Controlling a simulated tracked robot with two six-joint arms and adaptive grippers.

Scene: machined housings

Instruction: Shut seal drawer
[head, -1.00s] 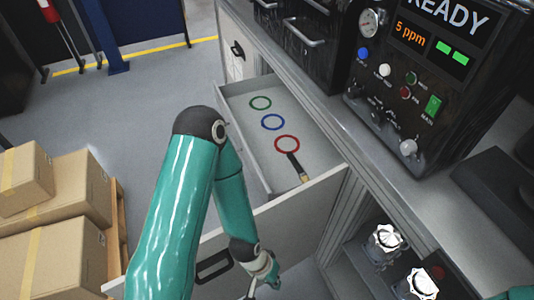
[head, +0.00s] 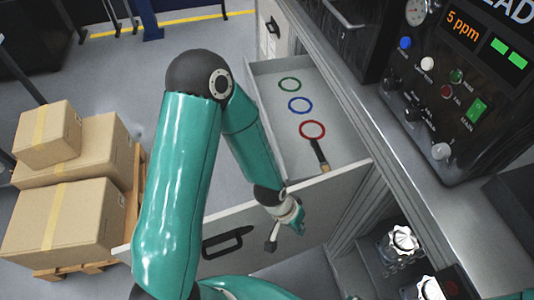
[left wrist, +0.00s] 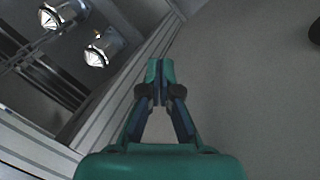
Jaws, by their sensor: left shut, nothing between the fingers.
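The seal drawer (head: 344,204) stands pulled out from the bench cabinet. Its pale front panel has a dark handle (head: 228,242). Inside lie a green ring (head: 290,84), a blue ring (head: 300,105), a red ring (head: 312,129) and a dark brush-like tool (head: 319,155). My left gripper (head: 271,245) is in front of the panel, to the right of the handle. In the left wrist view its fingers (left wrist: 160,75) are together and empty, over a plain grey surface. I cannot tell whether it touches the panel. My right gripper is not in view.
A control panel (head: 455,100) stands on the bench at right. Silver-capped fittings (head: 402,240) sit in the open bay right of the drawer; they also show in the left wrist view (left wrist: 98,50). Cardboard boxes (head: 65,220) on a pallet stand at left.

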